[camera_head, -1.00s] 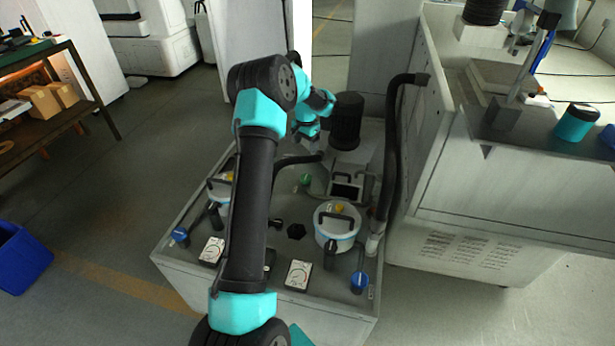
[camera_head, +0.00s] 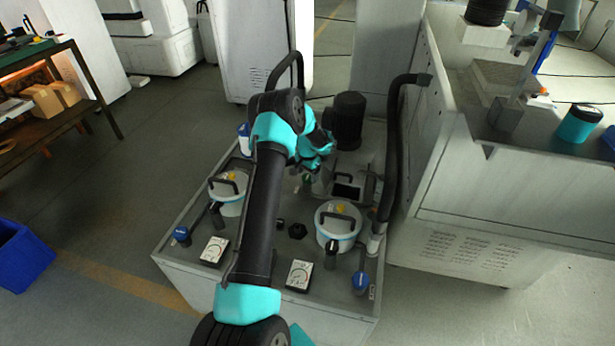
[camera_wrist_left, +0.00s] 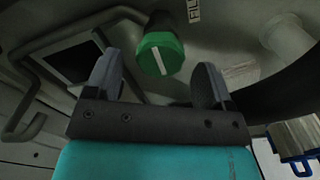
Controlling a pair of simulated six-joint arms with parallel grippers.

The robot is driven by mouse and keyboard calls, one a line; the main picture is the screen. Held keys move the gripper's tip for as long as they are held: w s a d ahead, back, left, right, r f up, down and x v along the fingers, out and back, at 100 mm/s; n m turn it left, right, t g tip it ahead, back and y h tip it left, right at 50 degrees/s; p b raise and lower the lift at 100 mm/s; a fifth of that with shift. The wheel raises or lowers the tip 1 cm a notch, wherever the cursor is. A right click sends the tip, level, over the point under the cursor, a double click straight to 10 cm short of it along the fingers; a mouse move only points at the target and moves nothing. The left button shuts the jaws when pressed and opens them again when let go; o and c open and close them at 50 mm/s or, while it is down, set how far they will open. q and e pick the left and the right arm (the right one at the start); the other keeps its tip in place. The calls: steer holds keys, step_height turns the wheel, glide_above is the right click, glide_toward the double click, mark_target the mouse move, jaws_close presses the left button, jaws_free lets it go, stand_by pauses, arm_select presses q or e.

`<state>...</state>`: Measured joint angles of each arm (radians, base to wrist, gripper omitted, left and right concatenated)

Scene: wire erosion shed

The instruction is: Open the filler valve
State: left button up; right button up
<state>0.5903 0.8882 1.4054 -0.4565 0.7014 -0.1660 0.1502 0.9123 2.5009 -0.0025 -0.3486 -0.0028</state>
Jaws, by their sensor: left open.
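The filler valve has a green knob (camera_wrist_left: 160,54) with a white stripe on its face, in the left wrist view. Part of a label reading "FIL" shows beside it. My left gripper (camera_wrist_left: 159,80) is open, with one finger on each side of the knob's near edge. The knob is not held, and I cannot tell whether a finger touches it. In the head view my left gripper (camera_head: 312,175) is low over the back of the machine top, and it mostly hides the green knob. My right gripper is in neither view.
Two white lidded canisters (camera_head: 338,229) (camera_head: 228,197), gauges (camera_head: 299,275) and blue knobs (camera_head: 360,282) stand on the machine top. A framed screen (camera_wrist_left: 72,58) is left of the knob in the wrist view. A black cylinder (camera_head: 349,120) and a thick black hose (camera_head: 393,150) are close by.

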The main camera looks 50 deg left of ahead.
arm_select(q)
steer(key=shift+f, duration=0.8)
steer(key=shift+c, duration=0.2)
steer(key=c, duration=0.9)
